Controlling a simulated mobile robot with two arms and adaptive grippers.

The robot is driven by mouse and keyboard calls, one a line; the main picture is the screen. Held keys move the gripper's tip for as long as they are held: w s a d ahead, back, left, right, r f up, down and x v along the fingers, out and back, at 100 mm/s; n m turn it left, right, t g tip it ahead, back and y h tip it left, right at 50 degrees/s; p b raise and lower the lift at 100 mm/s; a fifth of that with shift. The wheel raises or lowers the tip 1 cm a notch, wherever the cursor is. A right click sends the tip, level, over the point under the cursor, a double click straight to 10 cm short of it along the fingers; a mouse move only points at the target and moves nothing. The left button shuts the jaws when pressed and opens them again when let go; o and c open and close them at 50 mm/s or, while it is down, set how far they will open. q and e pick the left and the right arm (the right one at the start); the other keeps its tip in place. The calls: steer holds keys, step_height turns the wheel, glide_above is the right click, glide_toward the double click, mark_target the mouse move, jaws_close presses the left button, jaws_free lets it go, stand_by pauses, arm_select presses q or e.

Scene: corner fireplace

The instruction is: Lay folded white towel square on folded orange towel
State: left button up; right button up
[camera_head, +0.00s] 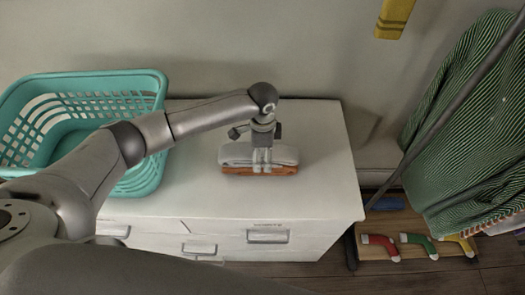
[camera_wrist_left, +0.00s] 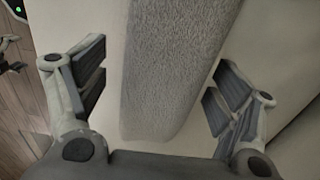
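The folded white towel (camera_head: 235,153) lies on top of the folded orange towel (camera_head: 236,171) on the white drawer cabinet. Their edges look roughly lined up in the head view. My left gripper (camera_head: 262,168) points down over the towels, with its fingers in front of the white towel's near side. In the left wrist view the white towel (camera_wrist_left: 172,70) runs between the spread fingers, with a gap on either side, so the gripper is open. The orange towel does not show in the left wrist view. My right gripper is not in view.
A teal laundry basket (camera_head: 150,180) stands at the cabinet's left. The white cabinet top (camera_head: 320,150) is bare right of the towels. At right, a green striped cloth (camera_head: 460,120) hangs above a low board (camera_head: 405,228) with several colored socks.

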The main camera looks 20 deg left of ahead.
arm_select(q)
step_height(320, 180, up, 12)
stand_by(0.7)
